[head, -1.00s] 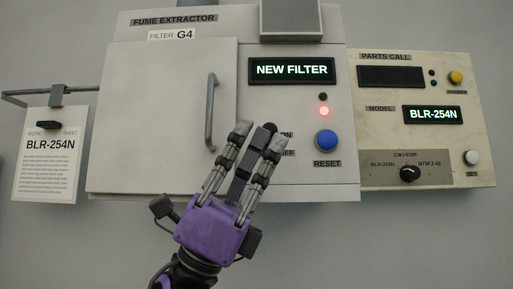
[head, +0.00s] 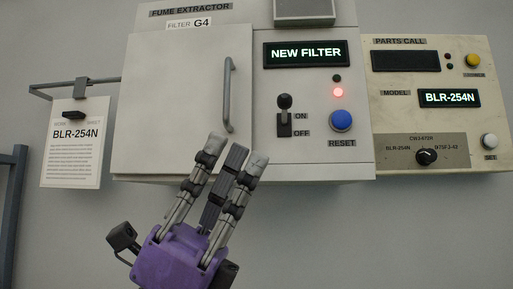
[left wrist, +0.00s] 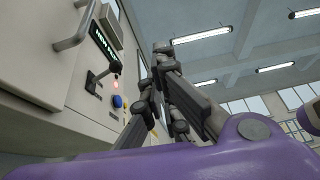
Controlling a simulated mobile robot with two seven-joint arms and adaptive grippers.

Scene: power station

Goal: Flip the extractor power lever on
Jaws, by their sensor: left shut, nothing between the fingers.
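The extractor power lever (head: 284,103) is on the front of the fume extractor (head: 270,165), beside ON and OFF labels. Its dark knob is up, at the ON end. The lever also shows in the left wrist view (left wrist: 115,68). My left gripper (head: 235,155) is shut and empty, in front of the extractor's lower edge, below and left of the lever and apart from it in the picture. In the left wrist view its fingers (left wrist: 162,60) stand to the right of the lever. My right gripper is not in view.
The extractor door's handle (head: 228,95) sticks out left of the lever. The blue RESET button (head: 341,121) is to its right, under a lit red lamp (head: 338,92). The display (head: 306,53) reads NEW FILTER. A parts call panel (head: 440,120) is at the right, a work sheet (head: 71,145) at the left.

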